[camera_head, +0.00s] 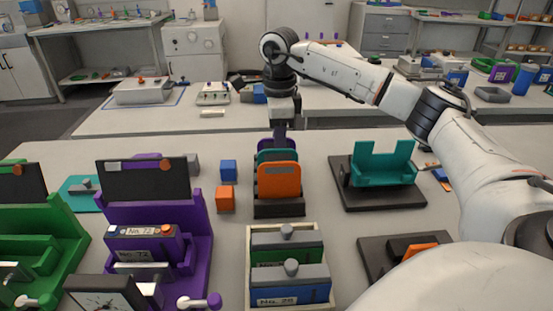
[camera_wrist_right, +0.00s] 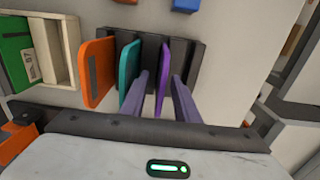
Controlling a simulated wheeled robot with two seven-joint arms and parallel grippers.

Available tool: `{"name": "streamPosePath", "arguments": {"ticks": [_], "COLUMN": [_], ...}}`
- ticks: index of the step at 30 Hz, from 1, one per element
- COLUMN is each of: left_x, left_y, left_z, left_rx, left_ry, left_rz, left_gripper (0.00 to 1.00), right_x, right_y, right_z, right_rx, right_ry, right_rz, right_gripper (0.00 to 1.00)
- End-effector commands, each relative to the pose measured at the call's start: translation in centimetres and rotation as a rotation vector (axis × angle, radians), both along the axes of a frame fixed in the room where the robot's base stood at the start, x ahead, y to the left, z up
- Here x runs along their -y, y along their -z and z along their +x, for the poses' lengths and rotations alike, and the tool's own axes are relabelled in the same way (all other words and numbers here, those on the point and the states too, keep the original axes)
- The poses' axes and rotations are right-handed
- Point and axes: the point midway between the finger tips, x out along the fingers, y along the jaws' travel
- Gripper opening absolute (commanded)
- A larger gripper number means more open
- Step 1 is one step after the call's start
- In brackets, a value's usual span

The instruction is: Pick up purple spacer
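The purple spacer (camera_head: 267,143) is a thin upright plate at the back of a dark slotted rack (camera_head: 279,208). It stands behind a teal spacer (camera_head: 277,155) and an orange spacer (camera_head: 279,181), which hide most of it in the head view. In the right wrist view the purple spacer (camera_wrist_right: 164,78) stands in its slot. My right gripper (camera_wrist_right: 160,76) is open, with one finger on each side of the purple spacer and gaps visible between. In the head view my right gripper (camera_head: 280,132) points down over the rack's back end. My left gripper is not in view.
A purple fixture (camera_head: 198,240) and a green fixture (camera_head: 60,240) stand at left. Blue (camera_head: 228,171) and orange (camera_head: 225,199) cubes sit left of the rack. A cream tray (camera_head: 252,239) holds boxes in front. A teal holder (camera_head: 385,166) stands at right.

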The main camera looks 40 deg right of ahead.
Motion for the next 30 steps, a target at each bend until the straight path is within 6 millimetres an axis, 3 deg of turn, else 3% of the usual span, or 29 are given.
{"name": "streamPosePath", "arguments": {"ticks": [10,15,30], "left_x": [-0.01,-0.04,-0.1], "left_y": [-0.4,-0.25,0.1], "left_z": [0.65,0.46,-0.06], "left_rx": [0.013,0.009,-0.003], "left_ry": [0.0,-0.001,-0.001], "left_rz": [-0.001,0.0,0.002], "left_gripper": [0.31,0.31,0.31], "right_x": [-0.01,-0.01,-0.04], "right_y": [0.98,0.96,0.05], "right_z": [-0.01,-0.01,0.08], "right_rx": [0.001,0.001,0.003], "right_ry": [0.0,0.0,0.0], "right_rz": [0.0,0.0,0.001], "right_gripper": [0.26,0.0,0.0]}}
